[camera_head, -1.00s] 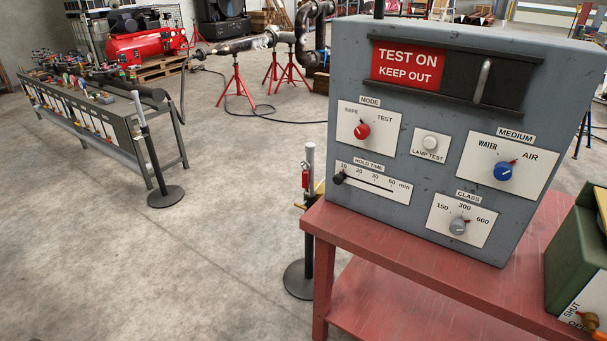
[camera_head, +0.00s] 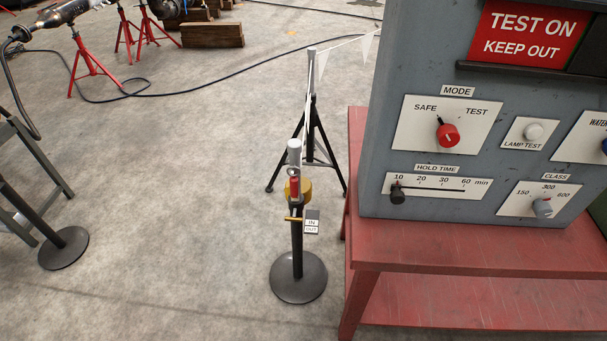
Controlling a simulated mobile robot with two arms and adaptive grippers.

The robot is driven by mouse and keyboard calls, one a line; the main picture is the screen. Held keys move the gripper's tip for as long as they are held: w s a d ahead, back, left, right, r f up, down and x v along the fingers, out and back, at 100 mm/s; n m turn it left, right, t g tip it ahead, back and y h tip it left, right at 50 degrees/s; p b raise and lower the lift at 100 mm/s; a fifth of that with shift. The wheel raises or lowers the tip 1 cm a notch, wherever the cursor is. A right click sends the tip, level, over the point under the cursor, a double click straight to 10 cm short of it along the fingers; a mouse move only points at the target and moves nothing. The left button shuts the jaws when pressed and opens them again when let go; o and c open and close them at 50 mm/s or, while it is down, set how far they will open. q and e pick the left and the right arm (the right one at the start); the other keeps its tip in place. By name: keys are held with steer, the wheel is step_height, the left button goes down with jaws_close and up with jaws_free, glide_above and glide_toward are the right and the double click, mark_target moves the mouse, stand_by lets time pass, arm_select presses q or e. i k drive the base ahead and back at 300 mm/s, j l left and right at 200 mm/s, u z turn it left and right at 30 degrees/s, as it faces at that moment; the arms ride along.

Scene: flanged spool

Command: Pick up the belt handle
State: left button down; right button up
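A black stanchion post (camera_head: 297,245) with a round base stands on the floor left of the red table. A small red piece (camera_head: 294,187), which may be the belt handle, sits upright at the post's grey top. A yellow round part (camera_head: 304,189) shows behind it. A small IN/OUT tag (camera_head: 312,222) and a brass-coloured lever (camera_head: 292,219) are on the post below. I cannot tell for certain which part is the belt handle. Neither of my grippers is in view.
A red table (camera_head: 440,248) with a grey control box (camera_head: 430,190) stands close on the right. A tripod stand (camera_head: 312,130) with a pennant line is behind the post. Another stanchion base (camera_head: 63,248) is at left. The floor between is clear.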

mark_target(293, 180)
steer(key=i+j+z, duration=0.2)
steer(key=j+z, duration=0.2)
steer(key=j, duration=0.5)
steer(key=j+z, duration=0.35)
steer(key=j, duration=0.55)
